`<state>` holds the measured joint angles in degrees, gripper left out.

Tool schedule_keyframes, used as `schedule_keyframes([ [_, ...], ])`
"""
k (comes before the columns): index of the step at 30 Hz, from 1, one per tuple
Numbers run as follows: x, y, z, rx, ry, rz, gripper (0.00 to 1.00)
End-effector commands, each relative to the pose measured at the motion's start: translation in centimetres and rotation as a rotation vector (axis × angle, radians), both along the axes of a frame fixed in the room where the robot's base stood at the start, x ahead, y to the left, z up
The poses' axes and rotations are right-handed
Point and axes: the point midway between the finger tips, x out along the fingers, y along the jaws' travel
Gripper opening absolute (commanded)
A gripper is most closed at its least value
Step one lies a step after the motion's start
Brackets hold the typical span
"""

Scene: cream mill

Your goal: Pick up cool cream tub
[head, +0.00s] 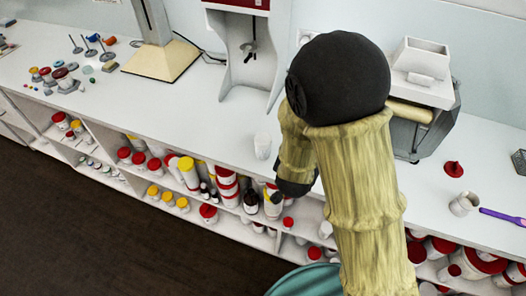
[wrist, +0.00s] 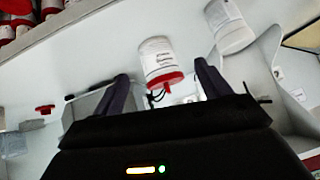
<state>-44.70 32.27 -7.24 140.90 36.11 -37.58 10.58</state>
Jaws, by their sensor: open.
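In the wrist view, which looks upside down, a white tub (wrist: 154,52) with a red lid and small dark print shows between the two dark fingers of my gripper (wrist: 161,70). The fingers are apart; I cannot tell how far the tub lies beyond them. A second white tub (wrist: 228,30) with print shows up and to the right, with no red lid visible. The print is too blurred to tell which is the cool cream tub. In the head view, one white tub (head: 262,146) stands on the counter, left of my arm, which hides my gripper's fingers.
The white counter (head: 215,112) has open shelves below, filled with red- and yellow-lidded containers (head: 188,172). A white machine (head: 250,55) stands behind the tub, a grey-white one (head: 422,90) to the right. A metal cup (head: 464,204) and purple-handled tool (head: 503,216) lie far right.

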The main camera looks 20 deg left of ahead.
Motion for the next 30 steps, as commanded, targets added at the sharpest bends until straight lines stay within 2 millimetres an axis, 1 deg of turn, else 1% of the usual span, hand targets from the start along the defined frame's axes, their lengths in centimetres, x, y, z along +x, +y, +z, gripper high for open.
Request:
schedule_keyframes([
  [1, -0.4, 1.5, -1.9, -0.014, -0.046, 0.007, 0.76],
  [6, -1.6, 5.1, -4.5, -0.053, -0.257, 0.010, 0.76],
  [10, -3.4, 7.5, -5.7, -0.081, -0.445, 0.038, 0.76],
  [12, -4.7, 8.7, -5.9, -0.090, -0.550, 0.060, 0.76],
  [15, -6.4, 10.0, -5.9, -0.097, -0.677, 0.091, 0.76],
  [18, -7.6, 10.8, -5.6, -0.099, -0.759, 0.113, 0.76],
  [20, -7.9, 10.9, -5.4, -0.097, -0.783, 0.117, 0.76],
  [30, -7.9, 11.0, -5.2, -0.096, -0.789, 0.116, 0.76],
])
